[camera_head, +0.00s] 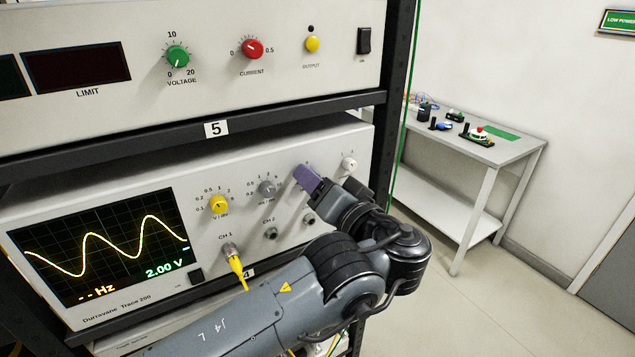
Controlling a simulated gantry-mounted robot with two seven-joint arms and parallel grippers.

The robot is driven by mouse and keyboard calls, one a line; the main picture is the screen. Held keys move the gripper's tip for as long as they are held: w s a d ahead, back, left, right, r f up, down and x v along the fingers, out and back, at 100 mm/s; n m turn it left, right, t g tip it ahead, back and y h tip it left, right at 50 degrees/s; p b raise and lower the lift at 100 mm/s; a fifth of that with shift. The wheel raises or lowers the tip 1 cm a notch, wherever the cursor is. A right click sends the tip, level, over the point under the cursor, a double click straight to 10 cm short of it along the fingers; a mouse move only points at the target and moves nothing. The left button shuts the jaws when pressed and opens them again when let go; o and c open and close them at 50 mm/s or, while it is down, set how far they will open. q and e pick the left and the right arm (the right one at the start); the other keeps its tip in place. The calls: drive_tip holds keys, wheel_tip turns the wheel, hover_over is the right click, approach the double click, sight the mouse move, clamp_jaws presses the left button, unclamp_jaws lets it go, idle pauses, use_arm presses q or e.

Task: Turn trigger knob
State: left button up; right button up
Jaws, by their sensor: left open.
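The oscilloscope (60,215) sits in the rack, its wave screen (95,245) reading "-- Hz" and "2.00 V". Its panel carries a yellow knob (219,204), a grey knob (267,187) and a white knob (349,164) at the far right. The knob labels are too small to read surely, so I cannot tell which is the trigger knob. My left gripper (328,184) is open at the right part of the panel, between the grey and white knobs. Its purple-padded finger covers part of the panel there. Any knob behind it is hidden, and contact cannot be told.
A yellow cable (237,267) hangs from the CH 1 socket below the knobs. A power supply (210,85) with green and red knobs sits on the shelf above. A black rack post (398,60) stands at the right. A white table (500,150) stands beyond, with clear floor before it.

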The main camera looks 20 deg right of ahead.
use_arm(q)
clamp_jaws()
idle(0.4)
drive_tip(key=shift+m+b, duration=0.9)
drive_tip(key=shift+m, duration=7.9)
